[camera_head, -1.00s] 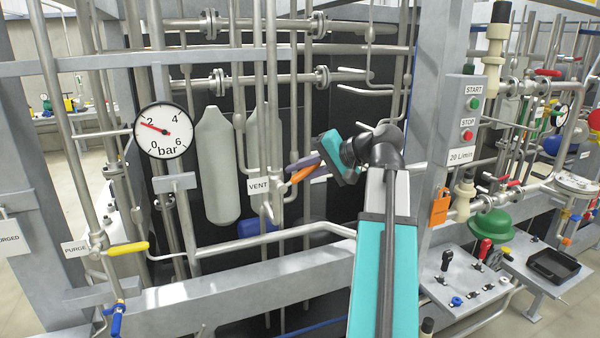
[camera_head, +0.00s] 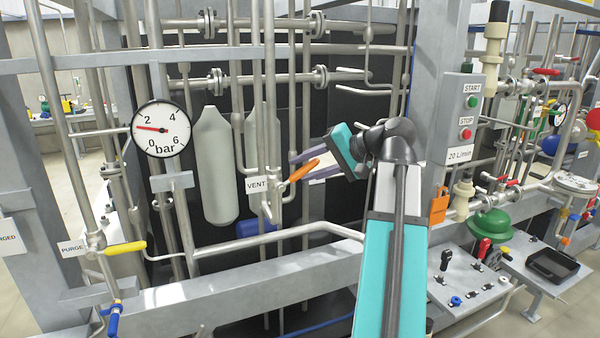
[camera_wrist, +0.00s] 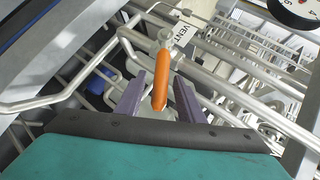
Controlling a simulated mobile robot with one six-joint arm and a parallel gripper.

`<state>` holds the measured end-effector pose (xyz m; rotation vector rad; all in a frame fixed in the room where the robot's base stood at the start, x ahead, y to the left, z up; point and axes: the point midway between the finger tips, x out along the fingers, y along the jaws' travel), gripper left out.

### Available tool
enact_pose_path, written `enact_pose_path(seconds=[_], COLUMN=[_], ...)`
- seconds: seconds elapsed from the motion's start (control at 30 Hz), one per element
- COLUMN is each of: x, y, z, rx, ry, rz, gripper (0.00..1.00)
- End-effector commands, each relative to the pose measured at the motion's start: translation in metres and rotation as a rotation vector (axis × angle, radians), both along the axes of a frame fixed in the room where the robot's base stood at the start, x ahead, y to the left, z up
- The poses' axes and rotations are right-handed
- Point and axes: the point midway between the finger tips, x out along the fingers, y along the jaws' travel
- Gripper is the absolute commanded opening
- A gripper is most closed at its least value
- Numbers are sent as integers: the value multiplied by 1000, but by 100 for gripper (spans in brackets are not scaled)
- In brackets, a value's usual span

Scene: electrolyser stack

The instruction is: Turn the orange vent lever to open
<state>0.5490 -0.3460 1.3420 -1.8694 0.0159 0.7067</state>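The orange vent lever (camera_head: 303,171) sits on a thin pipe beside the VENT label (camera_head: 257,185). In the head view it slants up to the right from its pivot. My gripper (camera_head: 296,167) is at the lever, its two purple fingers apart. In the wrist view the lever (camera_wrist: 161,80) lies between the fingers of my gripper (camera_wrist: 159,77), with a visible gap on both sides. Its free end points toward the palm. The VENT label (camera_wrist: 187,32) shows beyond it in the wrist view.
Vertical pipes and a grey cylinder (camera_head: 217,170) stand close to the lever. A yellow PURGE lever (camera_head: 126,248) is at lower left. A START/STOP box (camera_head: 462,120) is at the right.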

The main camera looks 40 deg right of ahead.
Motion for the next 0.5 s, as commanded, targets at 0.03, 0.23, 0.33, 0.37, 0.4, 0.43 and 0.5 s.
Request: enact_pose_path(seconds=[0.03,0.23,0.33,0.37,0.4,0.43,0.5], x=[-6,-29,-41,-44,-49,-52,-60], y=[-4,-13,-18,-19,-20,-22,-25], z=[3,16,22,24,28,30,34], rx=[-2,-2,-1,-1,-1,-1,0], ry=[-2,-2,-1,-1,0,-2,-1], rz=[-2,-4,-5,-5,-4,-5,-5], gripper=[35,35,35,35,35,35,35])
